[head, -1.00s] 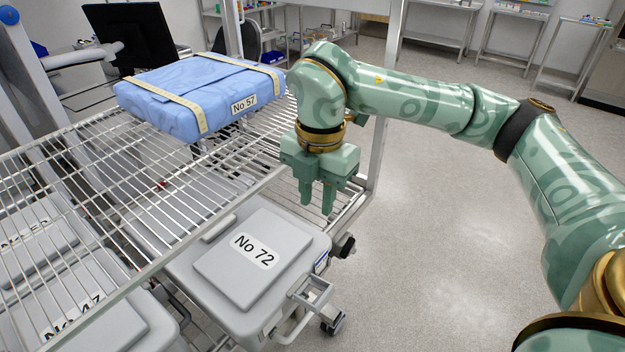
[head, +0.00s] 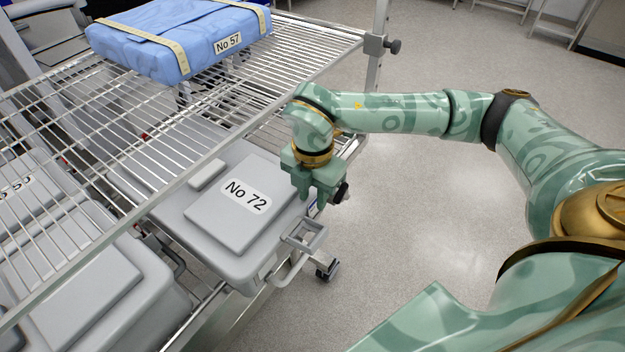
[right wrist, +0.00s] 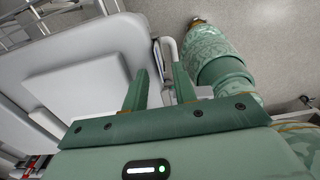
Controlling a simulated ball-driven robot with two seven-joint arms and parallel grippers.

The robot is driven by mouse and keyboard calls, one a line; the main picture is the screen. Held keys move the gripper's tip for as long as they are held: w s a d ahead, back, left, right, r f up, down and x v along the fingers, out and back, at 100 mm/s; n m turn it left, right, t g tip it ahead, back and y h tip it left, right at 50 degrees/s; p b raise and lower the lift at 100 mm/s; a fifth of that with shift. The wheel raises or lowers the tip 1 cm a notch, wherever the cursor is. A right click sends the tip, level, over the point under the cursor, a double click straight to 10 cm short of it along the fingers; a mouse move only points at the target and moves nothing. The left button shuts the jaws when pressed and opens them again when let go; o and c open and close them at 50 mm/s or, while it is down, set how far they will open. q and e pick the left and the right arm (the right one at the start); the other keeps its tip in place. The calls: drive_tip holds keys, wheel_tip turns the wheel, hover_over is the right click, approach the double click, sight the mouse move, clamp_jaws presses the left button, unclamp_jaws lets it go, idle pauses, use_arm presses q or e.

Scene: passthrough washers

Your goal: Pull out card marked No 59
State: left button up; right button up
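I cannot see a card marked No 59 in either view. A grey lidded case labelled No 72 (head: 235,240) sits on the lower rack level, and a small white and blue tag, too small to read, shows at its right edge behind my gripper. My right gripper (head: 318,203) points down at that front right edge. In the right wrist view its two fingers (right wrist: 159,88) are apart with nothing held between them. The case's pale lid (right wrist: 85,90) lies left of the fingers, and a light handle shows beyond them. My left gripper is not in view.
A blue wrapped package labelled No 57 (head: 160,48) lies on the upper wire shelf (head: 225,125). More grey cases (head: 90,300) stand below that shelf at left. A metal post with a black knob (head: 378,44) rises at the shelf's corner. Open floor (head: 430,220) lies to the right.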

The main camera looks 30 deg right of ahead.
sight(313, 201)
drive_tip(key=shift+f, duration=0.15)
clamp_jaws()
idle(0.4)
drive_tip(key=shift+r+p, duration=3.1)
drive_tip(key=shift+r, duration=0.7)
